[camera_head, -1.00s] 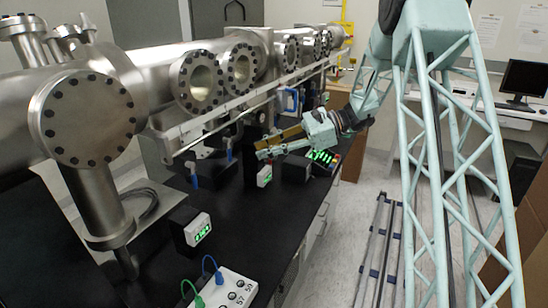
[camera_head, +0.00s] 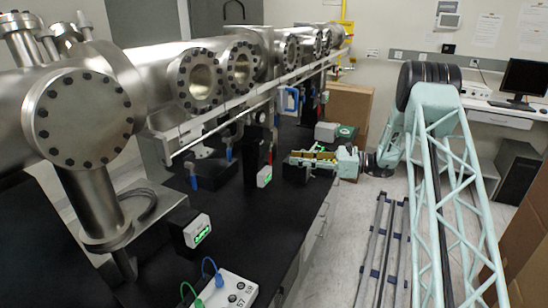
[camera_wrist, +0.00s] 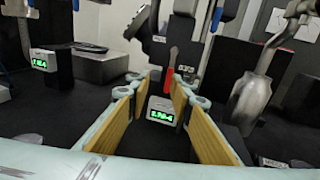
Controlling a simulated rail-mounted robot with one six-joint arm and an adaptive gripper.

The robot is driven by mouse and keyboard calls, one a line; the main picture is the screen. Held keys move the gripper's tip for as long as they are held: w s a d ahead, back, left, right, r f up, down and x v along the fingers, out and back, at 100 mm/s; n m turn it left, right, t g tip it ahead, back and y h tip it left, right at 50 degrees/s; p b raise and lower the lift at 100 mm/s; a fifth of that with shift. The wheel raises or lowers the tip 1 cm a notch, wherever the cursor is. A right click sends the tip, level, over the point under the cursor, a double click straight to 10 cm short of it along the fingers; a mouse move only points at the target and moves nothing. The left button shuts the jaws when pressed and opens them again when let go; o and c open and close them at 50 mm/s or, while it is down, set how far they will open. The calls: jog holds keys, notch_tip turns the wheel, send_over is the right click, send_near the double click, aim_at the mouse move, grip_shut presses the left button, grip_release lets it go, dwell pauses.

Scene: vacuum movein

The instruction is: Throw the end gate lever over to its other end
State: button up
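My gripper (camera_head: 300,159) is low beside the bench's right edge, pointing left across the black top. In the wrist view its wood-coloured finger pads (camera_wrist: 160,88) stand apart with nothing between them. A red lever (camera_wrist: 172,62) hangs upright beyond the fingertips, apart from them, above a small box with a green display (camera_wrist: 162,112). Blue-handled levers (camera_head: 229,153) hang under the steel chamber line; another blue handle (camera_wrist: 216,18) shows at the upper right in the wrist view. I cannot tell for certain which of these is the end gate lever.
The steel vacuum chamber (camera_head: 88,118) and its rail run along the bench's left side. Display boxes (camera_head: 197,231) stand on the black bench top (camera_head: 255,225). A metal cylinder (camera_wrist: 250,100) hangs right of the fingers. The floor right of the bench has rails (camera_head: 372,250).

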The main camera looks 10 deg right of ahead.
aim_at(270, 156)
jog(key=shift+w+d+f+m+t, duration=0.25)
jog(key=shift+d+f, duration=0.2)
jog(key=shift+d, duration=0.15)
jog(key=shift+w+d+f+m+t, duration=0.25)
jog(key=shift+d+f, duration=0.15)
jog(key=shift+d, duration=0.2)
jog(key=shift+a, duration=0.1)
jog(key=shift+b+x, duration=0.7)
jog(key=shift+x, duration=6.15)
jog(key=shift+f, duration=0.1)
grip_shut()
